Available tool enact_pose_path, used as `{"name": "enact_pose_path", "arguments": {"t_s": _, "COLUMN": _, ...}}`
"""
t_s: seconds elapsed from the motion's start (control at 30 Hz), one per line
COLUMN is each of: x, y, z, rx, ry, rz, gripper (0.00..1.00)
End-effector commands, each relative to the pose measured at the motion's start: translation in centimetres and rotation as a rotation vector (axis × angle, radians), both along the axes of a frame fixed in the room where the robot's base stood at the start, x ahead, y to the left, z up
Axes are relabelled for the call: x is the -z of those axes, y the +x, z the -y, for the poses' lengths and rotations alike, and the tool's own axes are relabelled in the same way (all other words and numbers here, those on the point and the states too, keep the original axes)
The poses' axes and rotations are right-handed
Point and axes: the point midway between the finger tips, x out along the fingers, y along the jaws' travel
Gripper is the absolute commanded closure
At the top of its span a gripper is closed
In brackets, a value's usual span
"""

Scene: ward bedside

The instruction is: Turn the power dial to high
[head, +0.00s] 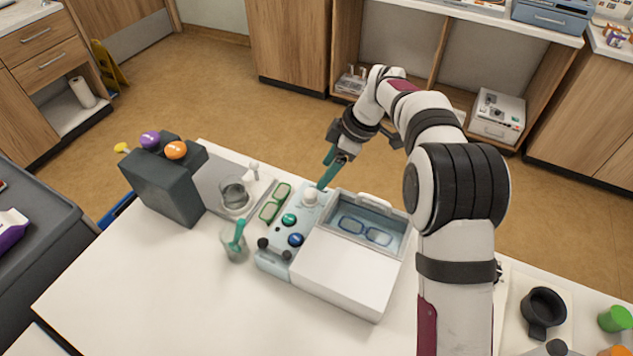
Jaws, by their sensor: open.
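A white and pale blue cleaner-like unit (345,270) stands on the white table. Its control panel (276,232) carries a white round knob (310,196) at the far end, a green dial (289,220), a blue dial (296,240) and a black lever-like part (274,250) at the near end. I cannot read labels, so which one is the power dial or where it points is unclear. My gripper (325,174), with teal fingers, is open, pointing down just above and behind the white knob. One finger lies close to it; contact cannot be told.
Blue glasses (366,232) lie in the unit's open basin. Green glasses (275,203) lie left of the panel. A clear cup (235,245) holding a teal item and a dark block (165,183) with colored balls stand further left. The table's front left is clear.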

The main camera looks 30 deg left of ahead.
Motion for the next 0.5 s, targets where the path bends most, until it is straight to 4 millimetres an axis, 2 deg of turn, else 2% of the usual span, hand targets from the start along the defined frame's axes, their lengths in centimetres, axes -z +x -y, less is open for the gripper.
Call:
{"name": "enact_pose_path", "arguments": {"t_s": 0.1, "x": 3.4, "y": -0.5, "z": -1.3, "rx": 0.0, "ry": -0.002, "rz": -0.004, "gripper": 0.29}}
{"name": "enact_pose_path", "arguments": {"t_s": 0.2, "x": 5.5, "y": -0.7, "z": -2.1, "rx": 0.001, "ry": -0.002, "rz": -0.002, "gripper": 0.29}}
{"name": "enact_pose_path", "arguments": {"t_s": 0.33, "x": 7.3, "y": -0.8, "z": -2.9, "rx": 0.002, "ry": -0.001, "rz": 0.0, "gripper": 0.29}}
{"name": "enact_pose_path", "arguments": {"t_s": 0.5, "x": 8.1, "y": -0.9, "z": -3.2, "rx": 0.004, "ry": 0.0, "rz": 0.001, "gripper": 0.29}}
